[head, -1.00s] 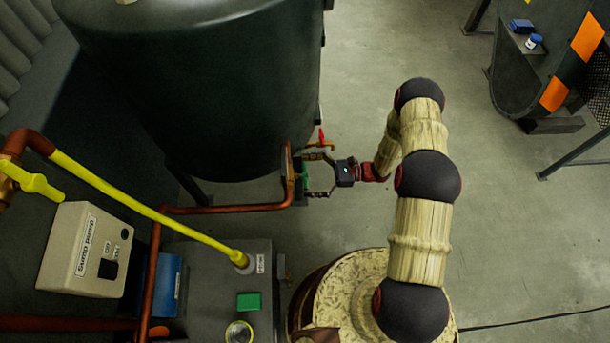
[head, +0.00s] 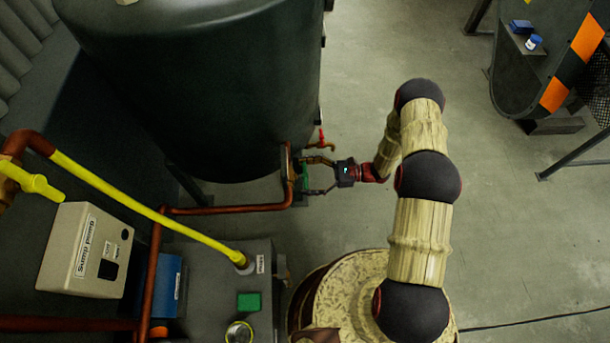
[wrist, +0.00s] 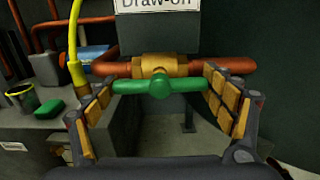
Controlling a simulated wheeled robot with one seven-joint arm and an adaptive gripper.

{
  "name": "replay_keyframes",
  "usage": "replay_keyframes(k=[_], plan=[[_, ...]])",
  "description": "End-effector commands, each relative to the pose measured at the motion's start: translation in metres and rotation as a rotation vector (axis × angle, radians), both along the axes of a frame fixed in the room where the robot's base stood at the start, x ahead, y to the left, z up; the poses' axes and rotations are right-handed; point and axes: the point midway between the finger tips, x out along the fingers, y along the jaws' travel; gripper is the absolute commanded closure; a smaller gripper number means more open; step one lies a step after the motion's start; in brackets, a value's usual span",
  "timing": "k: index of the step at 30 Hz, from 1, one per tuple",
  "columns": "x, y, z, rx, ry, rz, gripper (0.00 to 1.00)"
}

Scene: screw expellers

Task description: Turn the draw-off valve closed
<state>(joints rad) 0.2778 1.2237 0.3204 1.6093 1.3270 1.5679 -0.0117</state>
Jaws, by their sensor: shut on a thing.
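The draw-off valve is a brass body (wrist: 160,66) on a copper pipe, with a green lever handle (wrist: 185,85) in front of it. The handle lies level in the wrist view, along the line of the pipe. My gripper (wrist: 160,92) has one padded finger at each end of the handle and is shut on it. In the head view my gripper (head: 308,176) is at the foot of the dark tank (head: 220,90). There the handle is mostly hidden, with only a bit of green showing by the fingers.
A sign (wrist: 155,5) reading "Draw-off" is above the valve. A red-handled tap (head: 321,136) sits just beyond my gripper. Copper pipe (head: 230,209) and a yellow pipe (head: 150,213) run to the left, near a sump pump box (head: 85,250).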

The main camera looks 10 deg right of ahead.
Motion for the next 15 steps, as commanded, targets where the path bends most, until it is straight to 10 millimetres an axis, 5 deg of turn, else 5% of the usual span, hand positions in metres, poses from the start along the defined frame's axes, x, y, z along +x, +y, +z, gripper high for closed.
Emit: replay_keyframes(k=[15], plan=[[0.0004, -0.0001, 0.0006, 0.006, 0.191, -0.001, 0.43]])
